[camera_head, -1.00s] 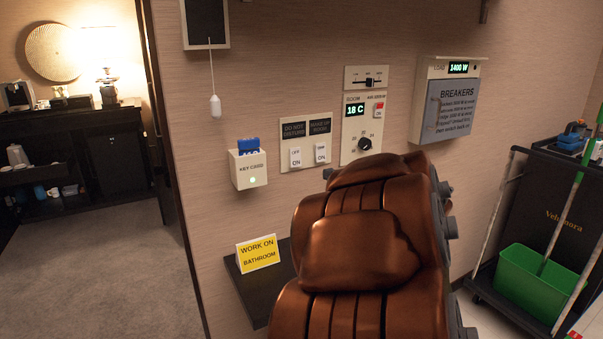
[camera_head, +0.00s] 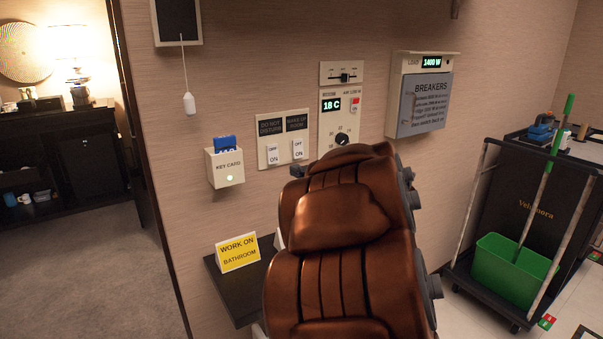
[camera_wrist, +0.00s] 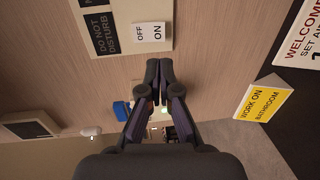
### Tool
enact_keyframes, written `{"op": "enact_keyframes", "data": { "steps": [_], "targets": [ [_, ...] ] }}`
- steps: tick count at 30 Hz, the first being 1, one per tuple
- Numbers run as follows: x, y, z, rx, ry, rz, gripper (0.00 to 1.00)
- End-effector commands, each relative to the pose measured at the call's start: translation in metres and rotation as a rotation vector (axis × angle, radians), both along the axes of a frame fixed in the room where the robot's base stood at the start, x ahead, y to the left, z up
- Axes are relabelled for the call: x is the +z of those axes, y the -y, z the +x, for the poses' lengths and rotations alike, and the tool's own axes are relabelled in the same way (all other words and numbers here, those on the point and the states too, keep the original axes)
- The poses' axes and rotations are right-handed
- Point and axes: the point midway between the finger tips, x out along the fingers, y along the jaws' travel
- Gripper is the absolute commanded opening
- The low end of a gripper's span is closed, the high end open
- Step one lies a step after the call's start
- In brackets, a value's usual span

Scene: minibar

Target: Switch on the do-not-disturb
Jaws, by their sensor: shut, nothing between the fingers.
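The do-not-disturb switch (camera_head: 273,155) is a white OFF/ON rocker on a beige wall panel (camera_head: 284,118), below a dark DO NOT DISTURB label (camera_head: 271,127). In the wrist view the switch (camera_wrist: 150,32) and its label (camera_wrist: 103,33) appear turned sideways. My gripper (camera_wrist: 159,66) is shut and empty. Its fingertips appear just below the switch in the wrist view; whether they touch the wall is unclear. The label looks unlit.
A make-up-room switch (camera_head: 298,149) sits right beside it. A key-card holder (camera_head: 224,166) with a blue card is to the left, a thermostat (camera_head: 341,105) and breaker box (camera_head: 420,95) to the right. A yellow sign (camera_head: 237,253) stands on a dark shelf below.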

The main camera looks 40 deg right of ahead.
Motion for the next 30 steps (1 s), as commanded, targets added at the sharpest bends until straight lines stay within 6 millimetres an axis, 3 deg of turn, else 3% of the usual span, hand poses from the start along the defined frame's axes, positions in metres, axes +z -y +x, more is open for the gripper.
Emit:
{"op": "enact_keyframes", "data": {
  "steps": [18, 30],
  "targets": [
    [-0.009, 0.006, 0.077, 0.002, 0.0, 0.001, 0.0],
    [-0.013, 0.009, 0.102, -0.003, -0.002, 0.002, 0.0]
  ]
}}
